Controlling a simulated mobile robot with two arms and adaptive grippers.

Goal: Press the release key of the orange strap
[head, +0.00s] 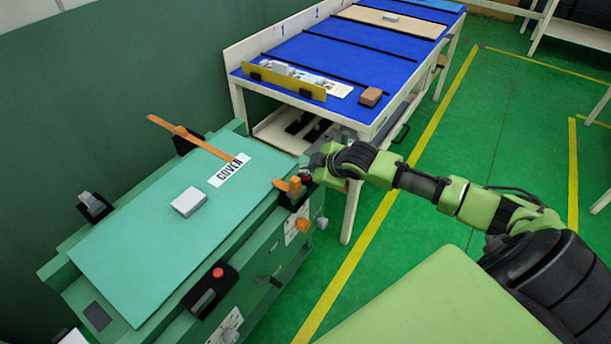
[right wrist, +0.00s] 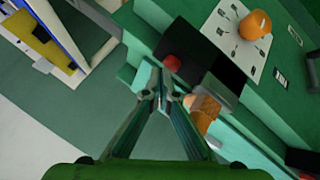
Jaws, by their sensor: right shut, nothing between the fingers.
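A long orange strap (head: 205,145) reaches from the far edge of the green machine's cover (head: 150,250) toward its label. A short orange piece (head: 288,186) sits at a black buckle (head: 292,200) on the near edge; I cannot tell whether the two are joined. The orange piece also shows in the right wrist view (right wrist: 203,114). A red key (right wrist: 172,62) is on the dark buckle there, just past my fingertips. My right gripper (head: 314,167) is shut and empty, close above the buckle; its fingertips (right wrist: 164,92) also show in the wrist view. Contact with the key is unclear. My left gripper is out of view.
An orange knob (head: 303,225) is on the machine's front panel. A black box with a red button (head: 218,272) stands at the near edge. A grey block (head: 188,202) lies on the cover. A blue-topped table (head: 340,60) stands behind my right gripper.

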